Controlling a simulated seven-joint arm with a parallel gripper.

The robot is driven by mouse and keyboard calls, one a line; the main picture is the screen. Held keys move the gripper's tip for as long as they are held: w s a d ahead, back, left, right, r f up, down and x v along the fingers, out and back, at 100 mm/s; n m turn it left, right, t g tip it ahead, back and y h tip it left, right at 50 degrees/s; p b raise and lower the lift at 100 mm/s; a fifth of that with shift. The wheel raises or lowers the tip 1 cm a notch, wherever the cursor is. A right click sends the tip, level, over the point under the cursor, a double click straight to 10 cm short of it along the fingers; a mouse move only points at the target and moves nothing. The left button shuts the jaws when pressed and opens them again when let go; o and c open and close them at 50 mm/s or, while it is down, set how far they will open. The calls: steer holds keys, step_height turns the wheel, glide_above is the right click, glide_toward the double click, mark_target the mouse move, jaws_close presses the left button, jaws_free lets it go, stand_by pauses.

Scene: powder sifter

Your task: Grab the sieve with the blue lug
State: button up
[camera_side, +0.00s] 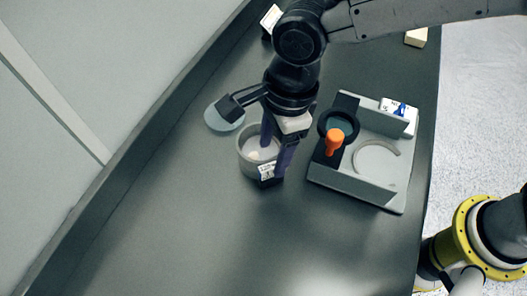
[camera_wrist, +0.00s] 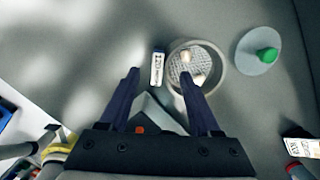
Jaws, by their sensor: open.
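The sieve (camera_side: 246,163) is a round grey pan on the table, left of the grey station in the side view. In the wrist view the sieve (camera_wrist: 218,62) shows a mesh floor with pale lumps in it. Its lug (camera_wrist: 157,69) sticks out to the left, with a white printed label and a blue end. The lug (camera_side: 267,171) faces the front in the side view. My gripper (camera_side: 274,160) is open above the sieve's lug side. In the wrist view the gripper (camera_wrist: 160,75) has its dark fingertips apart on either side of the lug; contact cannot be told.
A grey station (camera_side: 345,182) with a black ring, orange knob and round recess stands to the right; its label block (camera_side: 399,108) has blue on it. A round lid (camera_wrist: 250,66) with a green knob lies beyond the sieve. The table's front is clear.

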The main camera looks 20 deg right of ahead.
mark_target(272, 164)
steer(key=shift+f, duration=2.4)
jaws_close()
steer(key=shift+r, duration=0.1)
